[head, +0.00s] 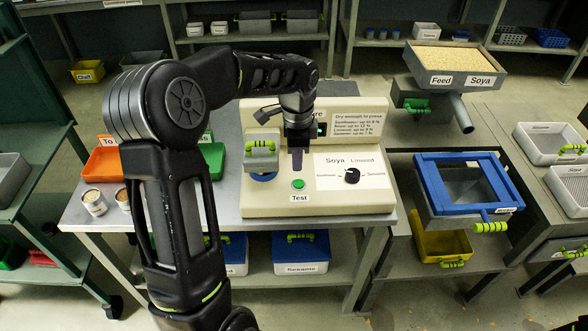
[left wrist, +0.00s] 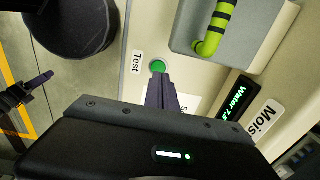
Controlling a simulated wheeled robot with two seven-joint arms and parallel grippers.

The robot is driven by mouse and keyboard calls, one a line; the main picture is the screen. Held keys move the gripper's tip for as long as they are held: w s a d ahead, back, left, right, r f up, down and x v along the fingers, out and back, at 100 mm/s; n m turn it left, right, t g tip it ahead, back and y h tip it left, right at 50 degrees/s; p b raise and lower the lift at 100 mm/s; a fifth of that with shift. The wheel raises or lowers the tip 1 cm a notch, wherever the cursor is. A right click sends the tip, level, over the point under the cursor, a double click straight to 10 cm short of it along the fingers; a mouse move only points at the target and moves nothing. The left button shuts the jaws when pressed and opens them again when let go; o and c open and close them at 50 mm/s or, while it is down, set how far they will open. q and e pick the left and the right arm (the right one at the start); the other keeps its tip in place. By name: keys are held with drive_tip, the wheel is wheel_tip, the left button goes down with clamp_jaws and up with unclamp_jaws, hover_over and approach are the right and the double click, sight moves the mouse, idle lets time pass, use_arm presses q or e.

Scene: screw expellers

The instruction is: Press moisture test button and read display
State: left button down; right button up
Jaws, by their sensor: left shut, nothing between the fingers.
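The beige moisture meter (head: 250,200) stands on the bench. Its green test button (head: 298,184) has the label Test below it and also shows in the left wrist view (left wrist: 158,66). My left gripper (head: 297,168) is shut and empty, pointing down close to the button; I cannot tell whether it touches. In the left wrist view its fingertips (left wrist: 157,80) are beside the button. The lit display (left wrist: 236,102) reads "Water" and a number too small to read surely; the arm mostly hides it in the head view. What looks like my right gripper (left wrist: 38,82) shows at the left edge, its jaw state unclear.
A dial (head: 352,175) is right of the button. A grey lid with a green handle (head: 261,146) is at the left. An orange tray (head: 104,165), a green tray (head: 213,158) and sample cups (head: 95,203) are left. A blue-framed box (head: 466,184) stands right.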

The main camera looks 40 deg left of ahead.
use_arm(q)
wheel_tip(320, 180, up, 8)
drive_tip(key=shift+w+d+f, duration=0.15)
drive_tip(key=shift+f, duration=0.05)
idle(0.8)
